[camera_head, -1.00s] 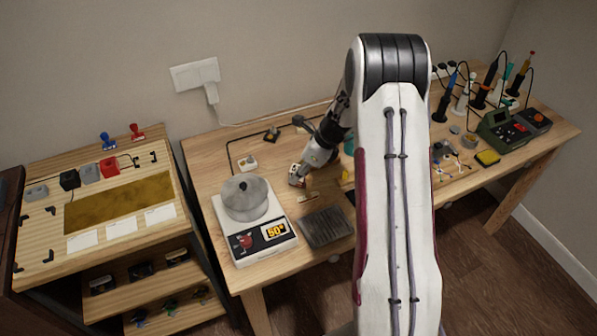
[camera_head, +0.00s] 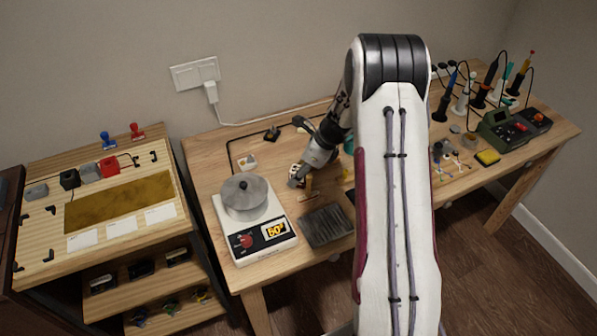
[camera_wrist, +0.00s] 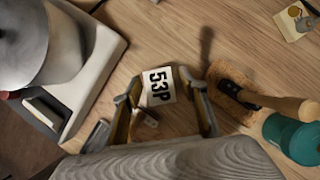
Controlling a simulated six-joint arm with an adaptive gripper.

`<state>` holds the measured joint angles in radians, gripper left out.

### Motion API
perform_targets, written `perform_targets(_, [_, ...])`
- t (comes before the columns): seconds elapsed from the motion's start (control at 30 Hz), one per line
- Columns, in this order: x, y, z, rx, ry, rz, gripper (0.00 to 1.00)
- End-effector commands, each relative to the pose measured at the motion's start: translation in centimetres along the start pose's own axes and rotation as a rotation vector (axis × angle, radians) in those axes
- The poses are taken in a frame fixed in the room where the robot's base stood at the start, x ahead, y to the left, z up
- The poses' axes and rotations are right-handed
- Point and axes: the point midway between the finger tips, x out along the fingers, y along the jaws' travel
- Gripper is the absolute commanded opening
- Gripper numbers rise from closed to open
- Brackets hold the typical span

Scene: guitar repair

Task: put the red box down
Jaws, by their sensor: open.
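A small red box (camera_head: 108,167) sits on the left wooden bench, at the right end of a row of small dark and grey boxes. My gripper (camera_head: 299,181) is over the middle table, well to the right of the red box and just right of the scale. In the wrist view my gripper (camera_wrist: 161,92) has its fingers apart, with a white card marked 53P (camera_wrist: 158,85) seen between them. No red box shows between the fingers. I cannot tell whether the fingers touch the table.
A scale (camera_head: 262,238) with a metal pot (camera_head: 244,198) stands left of my gripper. A dark ridged pad (camera_head: 326,226) lies in front. The wrist view shows a teal round thing (camera_wrist: 292,138) at right. Tools stand at the far right. The left bench has a bare gold-brown panel (camera_head: 120,203).

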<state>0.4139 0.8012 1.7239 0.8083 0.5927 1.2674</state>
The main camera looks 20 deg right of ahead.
Motion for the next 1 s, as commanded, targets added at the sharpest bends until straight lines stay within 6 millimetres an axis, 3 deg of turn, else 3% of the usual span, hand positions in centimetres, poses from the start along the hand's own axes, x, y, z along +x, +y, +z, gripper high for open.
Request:
perform_targets(0.37, [-2.6, -0.1, 0.1, 0.0, -0.001, -0.002, 0.42])
perform_targets(1.0, [-11.0, -0.1, 0.1, 0.0, -0.001, -0.002, 0.42])
